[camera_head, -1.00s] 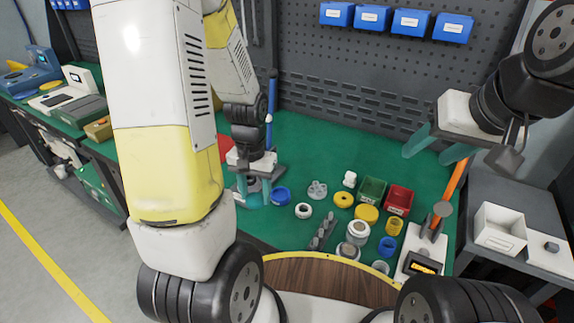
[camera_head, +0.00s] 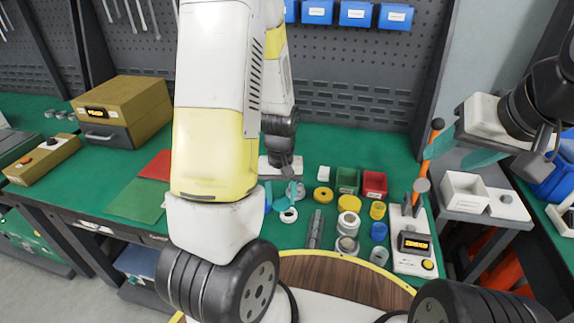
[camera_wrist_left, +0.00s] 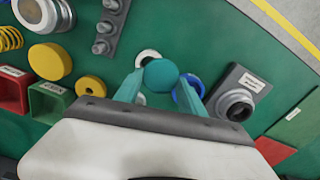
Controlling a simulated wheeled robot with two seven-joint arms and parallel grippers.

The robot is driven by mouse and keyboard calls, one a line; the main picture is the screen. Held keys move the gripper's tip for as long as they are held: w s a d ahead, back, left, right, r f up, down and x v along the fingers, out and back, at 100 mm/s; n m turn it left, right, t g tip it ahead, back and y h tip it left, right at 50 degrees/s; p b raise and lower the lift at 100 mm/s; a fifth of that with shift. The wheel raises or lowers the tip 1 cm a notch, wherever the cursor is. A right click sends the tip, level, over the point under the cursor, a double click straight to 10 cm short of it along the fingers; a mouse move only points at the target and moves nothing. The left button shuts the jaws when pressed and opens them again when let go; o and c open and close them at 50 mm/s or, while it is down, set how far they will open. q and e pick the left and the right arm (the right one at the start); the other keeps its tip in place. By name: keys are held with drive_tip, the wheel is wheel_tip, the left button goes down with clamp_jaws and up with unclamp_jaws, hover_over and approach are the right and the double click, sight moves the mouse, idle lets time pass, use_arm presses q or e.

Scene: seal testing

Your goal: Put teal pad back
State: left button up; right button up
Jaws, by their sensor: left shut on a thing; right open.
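The teal pad (camera_wrist_left: 161,74) is a small round disc. My left gripper (camera_wrist_left: 163,83) is shut on it, with its two teal fingers on either side. In the head view my left gripper (camera_head: 283,188) hangs over the green bench, partly hidden by my arm, and the pad cannot be made out there. A white ring (camera_wrist_left: 148,57) and a blue ring (camera_wrist_left: 187,92) lie below the pad, partly covered by pad and fingers. A grey labelled fixture (camera_wrist_left: 237,92) stands right of them. My right gripper (camera_head: 464,153) is open and empty, raised at the right.
Green (camera_head: 347,181) and red (camera_head: 374,185) bins, yellow discs (camera_head: 349,203), a grey rack (camera_head: 315,229) and a tester with a display (camera_head: 413,242) crowd the bench right of my left gripper. A red mat (camera_head: 157,166) and a green mat (camera_head: 137,200) lie left.

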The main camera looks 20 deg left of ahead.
use_arm(q)
drive_tip(key=w+a, duration=0.2)
drive_tip(key=w, duration=0.1)
drive_tip(key=w+a, duration=0.3)
drive_tip(key=w, duration=0.1)
drive_tip(key=w+a+f, duration=0.1)
drive_tip(key=w+a, duration=0.1)
drive_tip(key=w, duration=0.1)
drive_tip(key=shift+w+a+f, duration=0.1)
drive_tip(key=shift+w+a, duration=0.05)
drive_tip(key=shift+w, duration=0.25)
drive_tip(key=shift+w+a+f, duration=0.2)
drive_tip(key=shift+w, duration=0.05)
drive_tip(key=shift+f, duration=1.6)
drive_tip(key=shift+f, duration=0.15)
drive_tip(key=o, duration=1.3)
drive_tip(key=shift+o, duration=0.2)
